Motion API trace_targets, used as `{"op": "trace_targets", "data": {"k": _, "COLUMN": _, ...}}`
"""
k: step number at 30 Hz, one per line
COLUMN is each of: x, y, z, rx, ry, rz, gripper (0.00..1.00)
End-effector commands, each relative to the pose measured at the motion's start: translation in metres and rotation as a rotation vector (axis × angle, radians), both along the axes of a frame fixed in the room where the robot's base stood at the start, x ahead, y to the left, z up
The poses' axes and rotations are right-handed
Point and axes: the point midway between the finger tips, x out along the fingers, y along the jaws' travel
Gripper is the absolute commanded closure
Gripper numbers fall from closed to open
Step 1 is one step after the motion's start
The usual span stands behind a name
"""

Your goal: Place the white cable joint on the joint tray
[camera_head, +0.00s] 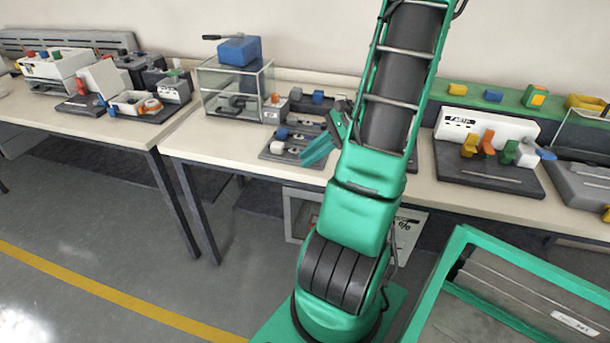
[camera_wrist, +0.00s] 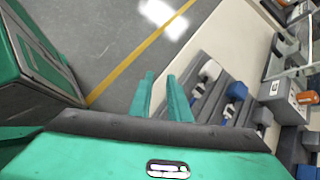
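A white cable joint (camera_head: 277,148) sits at the front left of a dark grey slotted tray (camera_head: 290,160) on the bench. A white piece, which looks like the same one, shows in the wrist view (camera_wrist: 209,70) on the dark tray. Which tray is the joint tray I cannot tell for sure. My gripper (camera_head: 318,150) is over the tray's right side, to the right of the white joint and apart from it. In the wrist view my gripper (camera_wrist: 160,76) has its two green fingers apart, with nothing between them. My arm hides part of the tray area.
A blue block (camera_head: 282,133) sits behind the white joint. A glass-walled box with a blue top (camera_head: 239,50) stands behind left. A board with coloured clips (camera_head: 490,135) lies right of my arm. The bench (camera_head: 220,148) is bare left of the tray.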

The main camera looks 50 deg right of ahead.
Motion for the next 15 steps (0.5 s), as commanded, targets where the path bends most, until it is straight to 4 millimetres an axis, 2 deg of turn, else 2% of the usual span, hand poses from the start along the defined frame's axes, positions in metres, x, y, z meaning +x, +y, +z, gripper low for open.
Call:
{"op": "trace_targets", "data": {"k": 3, "x": 0.000, "y": 0.030, "z": 0.007, "rx": -0.143, "ry": 0.052, "rz": 0.190, "gripper": 0.83}}
{"op": "trace_targets", "data": {"k": 10, "x": -0.016, "y": 0.075, "z": 0.026, "rx": -0.387, "ry": 0.116, "rz": 0.541, "gripper": 0.83}}
{"op": "trace_targets", "data": {"k": 15, "x": -0.035, "y": 0.103, "z": 0.046, "rx": -0.538, "ry": 0.137, "rz": 0.787, "gripper": 0.83}}
